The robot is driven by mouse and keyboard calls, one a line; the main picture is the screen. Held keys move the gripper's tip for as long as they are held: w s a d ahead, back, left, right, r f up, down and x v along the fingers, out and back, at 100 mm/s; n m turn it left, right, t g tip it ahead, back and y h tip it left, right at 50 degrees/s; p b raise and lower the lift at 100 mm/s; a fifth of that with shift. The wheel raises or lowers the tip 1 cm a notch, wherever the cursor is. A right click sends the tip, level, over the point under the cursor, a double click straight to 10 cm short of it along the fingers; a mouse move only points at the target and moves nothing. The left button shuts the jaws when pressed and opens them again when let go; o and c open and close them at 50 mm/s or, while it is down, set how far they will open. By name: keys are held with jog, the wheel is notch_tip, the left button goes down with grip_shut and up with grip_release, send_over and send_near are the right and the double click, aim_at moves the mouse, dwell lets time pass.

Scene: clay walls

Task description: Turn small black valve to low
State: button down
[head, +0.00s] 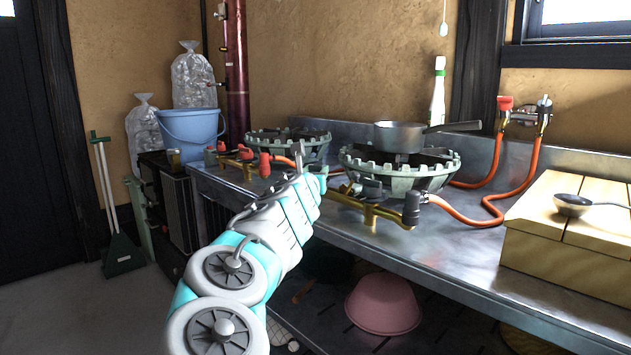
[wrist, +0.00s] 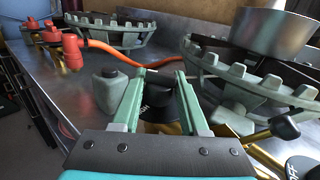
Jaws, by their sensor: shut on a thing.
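My gripper (head: 311,168) reaches over the front edge of the steel counter, at the brass pipe (head: 352,206) of the front burner. In the wrist view its two pale green fingers (wrist: 161,76) stand on either side of a small black valve (wrist: 158,84) and are shut on it. A dark label with part of the word HIGH shows beside the valve, between the fingers. In the head view my gripper and arm hide the held valve. Another black knob (wrist: 284,127) is on the brass pipe to the right.
A grey pot (head: 398,137) sits on the near green burner (head: 400,175). A second burner (head: 288,146) with red knobs (head: 264,164) is farther left. Orange hoses (head: 515,190) cross the counter. A wooden box (head: 570,245) with a ladle is at right. A pink bowl (head: 384,305) is below.

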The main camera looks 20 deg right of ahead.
jog(key=shift+f+n+t+y+b, duration=0.2)
jog(key=shift+n+t+y+b, duration=0.45)
jog(key=shift+b, duration=0.8)
jog(key=shift+a+r+n+y+b, duration=0.1)
jog(key=shift+r+n+y+b, duration=0.25)
jog(key=shift+y, duration=0.3)
jog(key=c, duration=0.5)
grip_release()
jog(key=shift+f, duration=0.1)
jog(key=shift+b+v, duration=0.3)
jog(key=shift+v, duration=3.55)
